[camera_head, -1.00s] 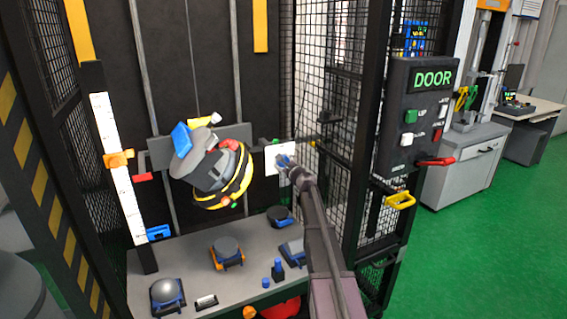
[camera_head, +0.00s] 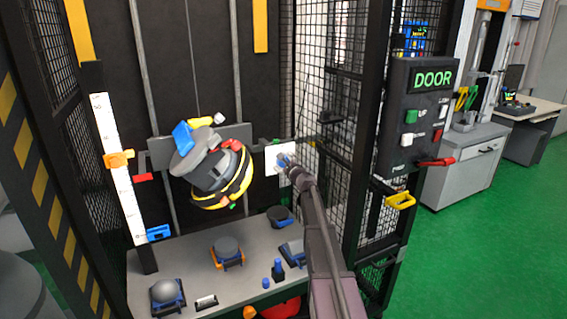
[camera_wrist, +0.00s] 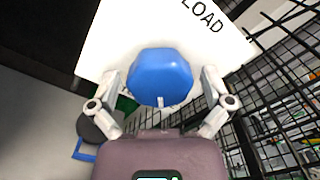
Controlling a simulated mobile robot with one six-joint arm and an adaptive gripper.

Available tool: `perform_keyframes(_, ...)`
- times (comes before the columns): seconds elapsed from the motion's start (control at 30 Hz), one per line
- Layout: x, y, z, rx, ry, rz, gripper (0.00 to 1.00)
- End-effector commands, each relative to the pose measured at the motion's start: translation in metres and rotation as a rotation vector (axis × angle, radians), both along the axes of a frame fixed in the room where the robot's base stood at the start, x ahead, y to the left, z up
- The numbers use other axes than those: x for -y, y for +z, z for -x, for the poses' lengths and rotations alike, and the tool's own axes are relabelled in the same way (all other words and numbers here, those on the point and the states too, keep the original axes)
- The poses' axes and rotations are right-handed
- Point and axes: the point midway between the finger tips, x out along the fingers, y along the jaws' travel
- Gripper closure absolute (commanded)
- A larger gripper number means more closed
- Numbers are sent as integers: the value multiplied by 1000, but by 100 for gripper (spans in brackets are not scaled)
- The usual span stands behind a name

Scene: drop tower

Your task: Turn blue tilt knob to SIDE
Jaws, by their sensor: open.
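The blue knob (camera_wrist: 160,72) fills the middle of the wrist view, in front of a white plate (camera_wrist: 107,38) printed with the word LOAD. A small pale mark shows on the knob's lower edge, towards my gripper. My gripper (camera_wrist: 160,88) is open, with one grey finger on each side of the knob; I cannot tell whether they touch it. In the head view the knob (camera_head: 282,160) is a small blue patch at the tip of my arm, before the white plate (camera_head: 272,152). Any SIDE label is not visible.
A helmeted headform (camera_head: 212,170) hangs left of the plate. A grey bench (camera_head: 190,262) with several anvils lies below. Black mesh (camera_head: 325,90) stands close on the right, and the DOOR control box (camera_head: 412,115) is beyond it.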

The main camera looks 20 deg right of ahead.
Motion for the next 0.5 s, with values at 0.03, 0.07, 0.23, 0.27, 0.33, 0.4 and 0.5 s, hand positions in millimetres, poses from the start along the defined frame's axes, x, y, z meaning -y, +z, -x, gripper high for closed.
perform_keyframes(0.03, 0, 0, 0, 0, 0, 0, 0)
perform_keyframes(0.07, 0, 0, 0, 0, 0, 0, 0)
perform_keyframes(0.23, 0, 0, 3, 0, 0, 1, 0)
perform_keyframes(0.27, 0, 0, 4, 0, 0, 1, 0)
perform_keyframes(0.33, 0, 0, 8, 0, 0, 1, 0)
perform_keyframes(0.4, 0, 0, 13, 0, 0, 1, 0)
perform_keyframes(0.5, 0, 0, 24, 0, 0, 1, 0)
